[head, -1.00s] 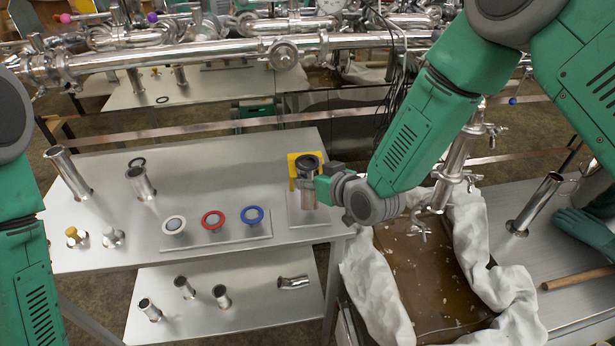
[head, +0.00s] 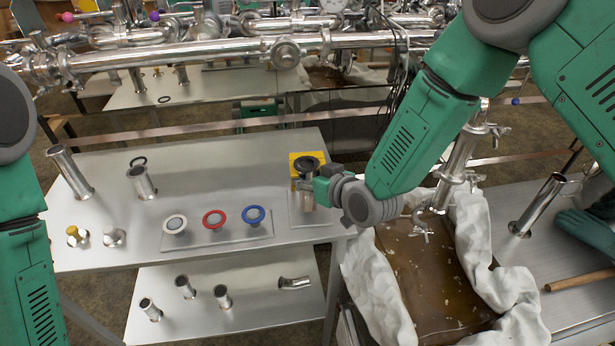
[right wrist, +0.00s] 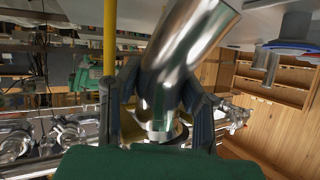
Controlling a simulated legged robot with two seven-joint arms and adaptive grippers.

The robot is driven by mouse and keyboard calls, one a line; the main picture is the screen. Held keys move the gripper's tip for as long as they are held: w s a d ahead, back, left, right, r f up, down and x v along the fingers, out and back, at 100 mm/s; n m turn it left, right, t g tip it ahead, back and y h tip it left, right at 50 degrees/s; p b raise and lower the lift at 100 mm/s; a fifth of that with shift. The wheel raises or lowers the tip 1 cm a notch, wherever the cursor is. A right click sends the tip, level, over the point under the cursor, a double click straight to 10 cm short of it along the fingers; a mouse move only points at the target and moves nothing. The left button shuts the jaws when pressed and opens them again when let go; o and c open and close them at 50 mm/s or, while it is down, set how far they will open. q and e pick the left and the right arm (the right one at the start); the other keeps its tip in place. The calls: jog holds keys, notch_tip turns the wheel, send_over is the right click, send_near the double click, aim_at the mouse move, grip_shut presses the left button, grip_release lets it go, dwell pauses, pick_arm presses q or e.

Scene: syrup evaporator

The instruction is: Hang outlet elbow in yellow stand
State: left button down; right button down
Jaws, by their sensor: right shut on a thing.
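The yellow stand (head: 294,167) is at the right end of the upper steel table, mostly behind the held part. My right gripper (head: 318,186) is shut on the outlet elbow (head: 306,199), a shiny metal pipe with a dark round opening on top, just in front of the stand. The right wrist view shows the bent elbow (right wrist: 190,45) between the fingers (right wrist: 165,115). The yellow post of the stand (right wrist: 110,45) is beside it on the left. Whether elbow and stand touch cannot be told. My left arm is at the left edge; its gripper is out of view.
White, red and blue ringed gaskets (head: 213,219) lie on a plate left of the stand. Upright pipes (head: 141,183) stand farther left. A lower shelf (head: 250,310) holds several short pipes. A cloth-lined pan of brown liquid (head: 425,275) is at right.

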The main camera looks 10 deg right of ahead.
jog(key=c, duration=1)
grip_release()
jog(key=shift+s+d+r, duration=0.1)
jog(key=shift+s, duration=0.05)
jog(key=v, duration=1.1)
jog(key=shift+s+d+r, duration=0.1)
jog(key=shift+s, duration=0.15)
